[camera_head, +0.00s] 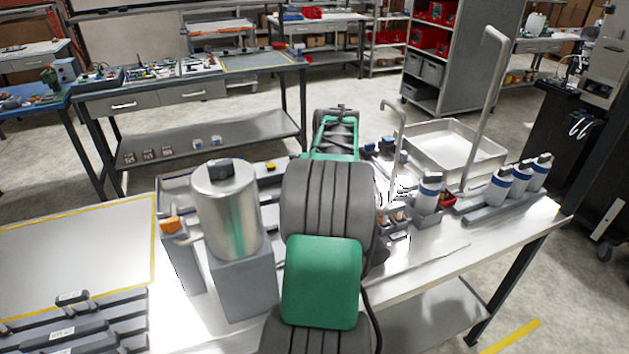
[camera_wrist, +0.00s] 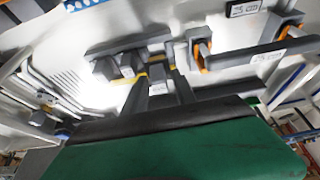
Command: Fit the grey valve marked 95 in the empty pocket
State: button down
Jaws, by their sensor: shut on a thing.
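In the wrist view my gripper (camera_wrist: 155,76) is shut on a small grey part with a white label (camera_wrist: 157,89), which I take to be the valve. Its mark is too small to read. It is over a grey fixture with yellow edging, and I cannot tell whether it touches it. The empty pocket cannot be made out. In the head view my own arm hides the gripper and the held part.
A metal cylinder (camera_head: 225,208) on a grey block stands left of my arm. White-and-blue bottles (camera_head: 499,187) and a metal tray (camera_head: 452,152) with tall bent pipes stand right.

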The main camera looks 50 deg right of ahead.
jog(key=shift+f, duration=0.85)
jog(key=shift+b, duration=0.35)
jog(key=shift+f+b, duration=0.8)
jog(key=shift+f, duration=0.4)
jog(key=c, duration=0.9)
grip_release()
jog(key=shift+a, duration=0.1)
jog(key=shift+s, duration=0.1)
jog(key=v, duration=0.7)
jog(key=shift+a+r, duration=0.1)
jog(key=shift+r, duration=0.35)
